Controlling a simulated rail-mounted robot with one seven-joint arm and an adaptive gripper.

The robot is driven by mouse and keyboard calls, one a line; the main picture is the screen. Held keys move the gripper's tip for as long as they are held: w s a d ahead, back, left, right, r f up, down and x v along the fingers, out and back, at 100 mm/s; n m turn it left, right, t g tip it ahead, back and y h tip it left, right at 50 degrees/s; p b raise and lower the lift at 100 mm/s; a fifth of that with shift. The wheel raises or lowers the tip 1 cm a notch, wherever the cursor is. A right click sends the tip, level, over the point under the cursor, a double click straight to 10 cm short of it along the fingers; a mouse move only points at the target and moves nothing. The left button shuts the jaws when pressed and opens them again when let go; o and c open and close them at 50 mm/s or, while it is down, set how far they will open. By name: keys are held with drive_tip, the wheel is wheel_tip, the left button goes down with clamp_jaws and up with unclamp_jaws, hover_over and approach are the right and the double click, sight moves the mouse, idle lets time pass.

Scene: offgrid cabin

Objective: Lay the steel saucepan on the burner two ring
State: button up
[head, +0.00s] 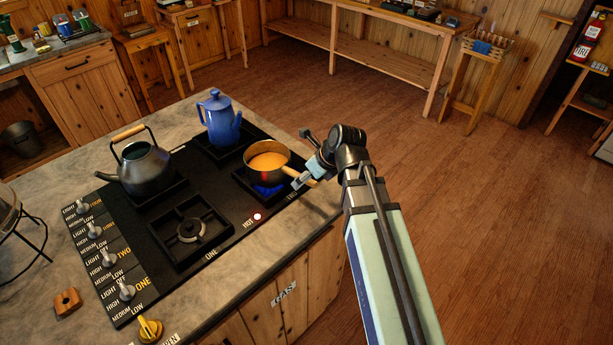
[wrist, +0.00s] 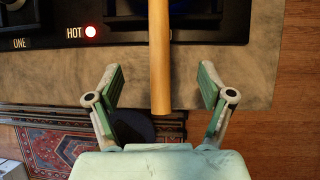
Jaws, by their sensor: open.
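The steel saucepan (head: 251,169), with orange contents, sits on the right-hand ring of the black stove (head: 222,262); blue flame shows beneath it. Its light wooden handle (wrist: 160,55) points toward my gripper (head: 307,178). In the wrist view my gripper (wrist: 160,76) is open, with the handle between its two fingers and a gap on each side. The pan body is outside the wrist view. An empty ring (head: 190,230) at the front is marked ONE.
A dark kettle (head: 146,168) stands on the left ring and a blue coffee pot (head: 220,122) on the back ring. A red HOT light (head: 257,216) glows near the saucepan. A wooden block (head: 67,302) and a wire stand (head: 22,236) are on the left of the counter.

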drive_tip(key=shift+p+v, duration=1.05)
drive_tip(key=shift+v, duration=2.05)
drive_tip(key=shift+w, duration=0.15)
